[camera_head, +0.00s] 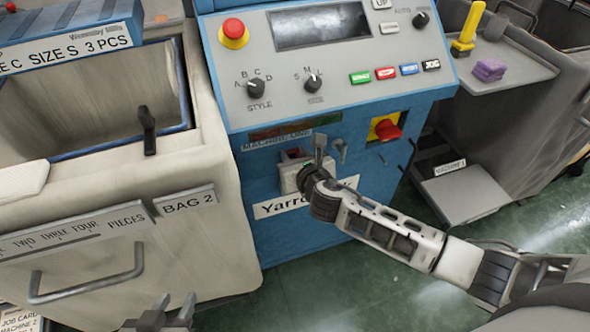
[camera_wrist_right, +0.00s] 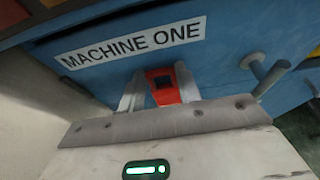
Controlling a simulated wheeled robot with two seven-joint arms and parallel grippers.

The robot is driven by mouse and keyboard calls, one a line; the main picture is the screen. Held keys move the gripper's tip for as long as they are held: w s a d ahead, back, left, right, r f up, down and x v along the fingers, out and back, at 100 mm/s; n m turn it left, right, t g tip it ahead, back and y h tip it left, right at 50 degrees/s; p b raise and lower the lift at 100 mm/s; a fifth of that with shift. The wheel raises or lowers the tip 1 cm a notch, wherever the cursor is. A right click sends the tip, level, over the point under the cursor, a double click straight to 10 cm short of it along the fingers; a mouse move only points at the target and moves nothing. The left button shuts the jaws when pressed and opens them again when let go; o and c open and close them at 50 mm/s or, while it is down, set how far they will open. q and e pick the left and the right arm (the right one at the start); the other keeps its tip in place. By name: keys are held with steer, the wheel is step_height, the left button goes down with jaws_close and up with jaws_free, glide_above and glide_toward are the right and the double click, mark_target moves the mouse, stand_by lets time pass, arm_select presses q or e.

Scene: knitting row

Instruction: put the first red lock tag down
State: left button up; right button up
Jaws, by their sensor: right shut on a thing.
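The red lock tag (camera_wrist_right: 164,86) is between the two fingers of my right gripper (camera_wrist_right: 160,90) in the right wrist view. It is red with a dark square opening, and the fingers are shut on it. The right gripper is in front of machine one's blue face, just below the MACHINE ONE label (camera_wrist_right: 133,42). In the head view the right gripper (camera_head: 296,157) largely hides the tag. Grey pegs (camera_wrist_right: 265,75) stick out of the machine to the right of the tag, apart from it. My left gripper (camera_head: 172,309) is open and empty at the bottom edge of the head view.
The machine's panel (camera_head: 340,80) has knobs, buttons and a red emergency stop (camera_head: 233,31). A red switch on yellow (camera_head: 388,129) lies right of the pegs. A beige bin (camera_head: 150,210) with a handle stands at left. A grey side table (camera_head: 500,65) bears purple cloth (camera_head: 489,70).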

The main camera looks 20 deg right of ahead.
step_height(320, 180, down, 4)
steer(key=b, duration=0.3)
steer(key=shift+r, duration=0.25)
steer(key=o, duration=0.9)
steer(key=shift+o, duration=0.2)
